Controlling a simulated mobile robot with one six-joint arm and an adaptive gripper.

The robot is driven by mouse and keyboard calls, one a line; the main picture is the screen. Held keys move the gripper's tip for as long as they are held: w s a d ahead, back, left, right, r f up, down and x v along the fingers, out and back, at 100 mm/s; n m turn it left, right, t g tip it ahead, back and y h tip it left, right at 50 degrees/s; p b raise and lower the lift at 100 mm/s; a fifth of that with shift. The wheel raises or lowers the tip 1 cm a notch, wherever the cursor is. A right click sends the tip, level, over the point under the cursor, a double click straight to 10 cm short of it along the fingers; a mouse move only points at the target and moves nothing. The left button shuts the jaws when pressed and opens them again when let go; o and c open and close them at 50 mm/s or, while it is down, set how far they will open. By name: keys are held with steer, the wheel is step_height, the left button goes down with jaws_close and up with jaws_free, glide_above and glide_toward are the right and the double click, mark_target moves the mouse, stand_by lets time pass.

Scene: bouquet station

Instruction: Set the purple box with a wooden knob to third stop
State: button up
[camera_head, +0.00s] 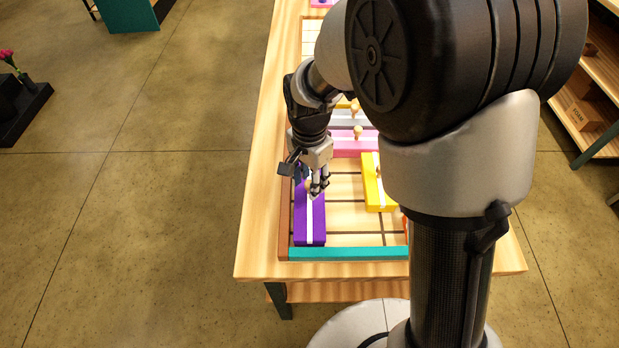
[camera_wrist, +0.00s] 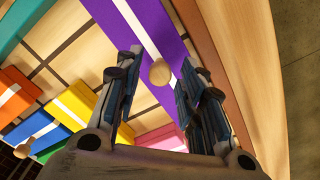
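The purple box (camera_head: 309,225) with a white stripe lies lengthwise along the left side of the gridded board, close to its teal front edge. It also shows in the wrist view (camera_wrist: 128,18). Its round wooden knob (camera_wrist: 160,72) shows between my fingers in the wrist view. My gripper (camera_head: 318,190) is at the far part of the purple box in the head view and largely covers the knob there. In the wrist view the two fingers (camera_wrist: 162,60) are apart, one on each side of the knob, with a visible gap to it.
A yellow box (camera_head: 373,190) stands to the right of the purple box, across a strip of bare board. A pink box (camera_head: 345,148) lies beyond my gripper. Orange (camera_wrist: 14,95) and blue (camera_wrist: 38,128) boxes show in the wrist view. The teal rail (camera_head: 340,253) borders the board's near side.

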jaws_close()
steer(key=shift+w, duration=0.1)
stand_by(0.5)
